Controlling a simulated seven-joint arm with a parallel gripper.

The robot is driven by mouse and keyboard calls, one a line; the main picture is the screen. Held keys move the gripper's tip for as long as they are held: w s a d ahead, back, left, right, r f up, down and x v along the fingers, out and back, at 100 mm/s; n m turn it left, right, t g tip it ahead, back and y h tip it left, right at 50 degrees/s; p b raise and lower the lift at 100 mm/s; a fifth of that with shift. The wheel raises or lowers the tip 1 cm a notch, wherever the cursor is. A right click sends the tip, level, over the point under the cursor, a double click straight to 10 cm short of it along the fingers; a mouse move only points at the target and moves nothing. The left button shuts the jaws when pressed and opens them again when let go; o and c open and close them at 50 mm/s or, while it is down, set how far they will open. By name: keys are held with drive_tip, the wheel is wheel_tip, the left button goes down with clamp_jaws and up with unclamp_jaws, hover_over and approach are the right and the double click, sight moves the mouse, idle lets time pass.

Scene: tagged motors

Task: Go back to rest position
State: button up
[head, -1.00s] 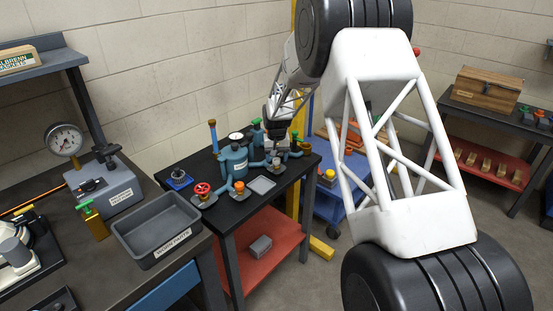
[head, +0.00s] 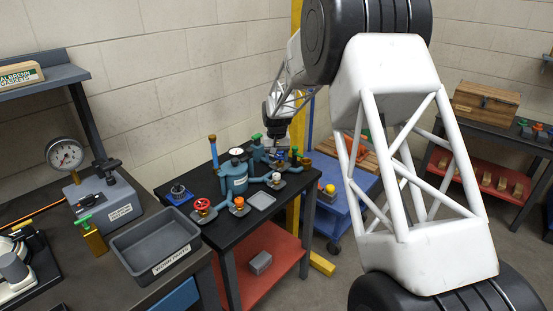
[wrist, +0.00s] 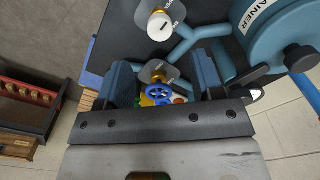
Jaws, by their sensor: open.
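My gripper (head: 275,137) shows in the head view above the back right of the black table (head: 222,219), beside the teal strainer vessel (head: 237,178). In the wrist view my gripper (wrist: 164,80) has its two fingers wide apart. A blue handwheel (wrist: 160,94) shows in the gap between them, apart from both fingers and seemingly below them. A white-capped valve (wrist: 160,26) on a grey tag plate is ahead of the fingers. The teal vessel (wrist: 270,30), lettered "AINER" in part, is at the right. My gripper holds nothing that I can see.
A red-handled valve (head: 202,206), an orange-topped one (head: 239,204) and a blue-based part (head: 179,195) stand on the table. A grey worn parts tray (head: 155,248) is on the left bench. A blue cart (head: 345,200) stands right of the table.

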drive_tip(key=s+d+r+t, duration=0.1)
drive_tip(key=s+d+r, duration=0.3)
drive_tip(key=s+r, duration=0.7)
drive_tip(key=s+d+r, duration=0.4)
drive_tip(key=s+r, duration=0.4)
drive_tip(key=s, duration=0.8)
drive_tip(key=s+d, duration=0.2)
drive_tip(key=s, duration=1.4)
drive_tip(key=s+d+t, duration=0.1)
drive_tip(key=s+d, duration=0.1)
drive_tip(key=s, duration=1.4)
drive_tip(key=shift+s+f+t, duration=0.15)
drive_tip(key=shift+f+t, duration=0.15)
drive_tip(key=shift+f, duration=0.15)
drive_tip(key=shift+c, duration=0.2)
